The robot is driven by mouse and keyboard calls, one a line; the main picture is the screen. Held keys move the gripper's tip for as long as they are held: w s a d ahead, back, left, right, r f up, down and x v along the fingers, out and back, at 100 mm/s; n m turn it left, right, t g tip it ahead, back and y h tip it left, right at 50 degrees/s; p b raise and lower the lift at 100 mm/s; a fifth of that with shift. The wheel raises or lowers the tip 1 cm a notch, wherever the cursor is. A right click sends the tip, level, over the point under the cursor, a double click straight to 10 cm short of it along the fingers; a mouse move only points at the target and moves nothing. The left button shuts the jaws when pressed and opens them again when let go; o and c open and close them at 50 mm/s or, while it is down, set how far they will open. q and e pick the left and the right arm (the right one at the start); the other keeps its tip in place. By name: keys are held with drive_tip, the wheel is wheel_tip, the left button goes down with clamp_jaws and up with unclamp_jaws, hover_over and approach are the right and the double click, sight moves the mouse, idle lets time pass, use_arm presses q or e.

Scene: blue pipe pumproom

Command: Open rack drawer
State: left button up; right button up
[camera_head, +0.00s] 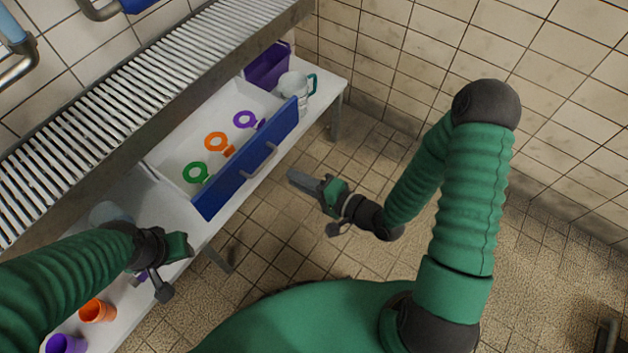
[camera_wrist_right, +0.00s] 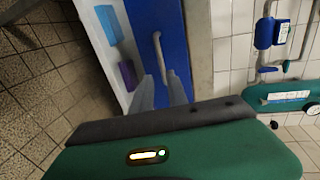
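The rack drawer has a blue front (camera_head: 245,172) with a grey handle (camera_head: 262,158) and a white tray. It stands pulled out from under the slatted rack (camera_head: 130,85), above the lower shelf. Its front and handle also show in the right wrist view, with the handle (camera_wrist_right: 158,52) just beyond the fingertips. My right gripper (camera_head: 292,176) is to the right of the drawer front, apart from the handle. Its two fingers (camera_wrist_right: 159,82) are separated and hold nothing. My left gripper (camera_head: 186,246) is near the shelf's front edge; its fingers are hardly visible.
Green (camera_head: 196,173), orange (camera_head: 217,142) and purple (camera_head: 245,120) ring-shaped items lie in the drawer. A clear jug (camera_head: 295,88) and purple bin (camera_head: 267,66) stand behind it. Orange (camera_head: 97,311) and purple (camera_head: 66,344) cups stand on the lower shelf.

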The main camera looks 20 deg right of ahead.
drive_tip(key=p+v, duration=0.3)
drive_tip(key=v, duration=0.2)
drive_tip(key=shift+s+d, duration=0.2)
drive_tip(key=shift+s, duration=0.05)
